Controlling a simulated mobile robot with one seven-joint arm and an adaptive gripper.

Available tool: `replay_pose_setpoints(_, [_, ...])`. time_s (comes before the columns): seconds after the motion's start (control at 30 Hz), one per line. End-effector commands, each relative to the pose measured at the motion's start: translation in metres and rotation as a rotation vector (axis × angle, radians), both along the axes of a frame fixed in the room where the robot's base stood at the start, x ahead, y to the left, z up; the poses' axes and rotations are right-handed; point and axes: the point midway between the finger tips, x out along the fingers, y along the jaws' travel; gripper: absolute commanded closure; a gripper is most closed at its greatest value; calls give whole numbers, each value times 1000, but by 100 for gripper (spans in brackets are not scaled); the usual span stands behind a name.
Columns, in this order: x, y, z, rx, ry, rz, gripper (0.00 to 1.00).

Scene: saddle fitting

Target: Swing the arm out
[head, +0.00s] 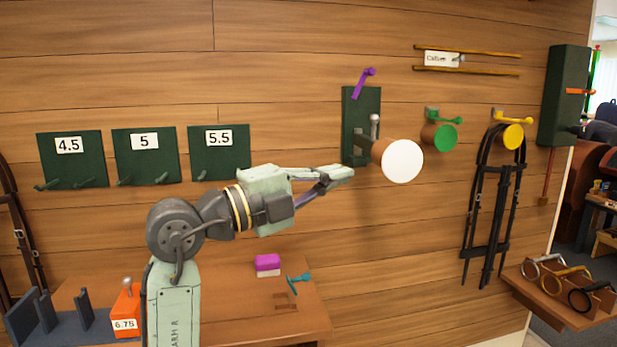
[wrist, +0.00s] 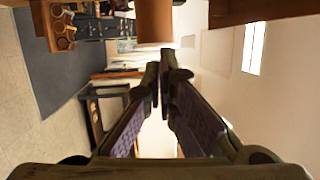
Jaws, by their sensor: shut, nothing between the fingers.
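A brown round arm with a white end disc (head: 402,161) sticks out from a dark green plate (head: 359,100) on the wood wall. A small grey-knobbed lever (head: 375,126) stands upright by its base, and a purple hook (head: 364,83) is at the plate's top. My gripper (head: 348,172) is shut and empty, pointing right, just left of the brown arm. I cannot tell whether it touches it. In the wrist view my gripper's fingertips (wrist: 161,72) are together, with a brown cylinder (wrist: 155,20) just beyond them.
Green (head: 439,135) and yellow (head: 512,136) ended pegs are to the right; black straps (head: 488,205) hang from the yellow one. A wooden bench (head: 300,312) is below with a purple-and-white block (head: 267,265). A shelf with rings (head: 560,295) juts out at lower right.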

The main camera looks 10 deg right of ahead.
Motion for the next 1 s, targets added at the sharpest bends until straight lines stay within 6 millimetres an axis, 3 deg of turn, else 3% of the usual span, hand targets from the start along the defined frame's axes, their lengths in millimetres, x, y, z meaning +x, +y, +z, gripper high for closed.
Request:
replay_pose_setpoints(0.1, [8,-25,6,1,2,-2,100])
replay_pose_setpoints(0.33, [18,-57,11,-1,2,-1,100])
replay_pose_setpoints(0.87, [22,-68,10,-2,2,0,100])
replay_pose_setpoints(1.0, [18,-82,7,0,0,-4,100])
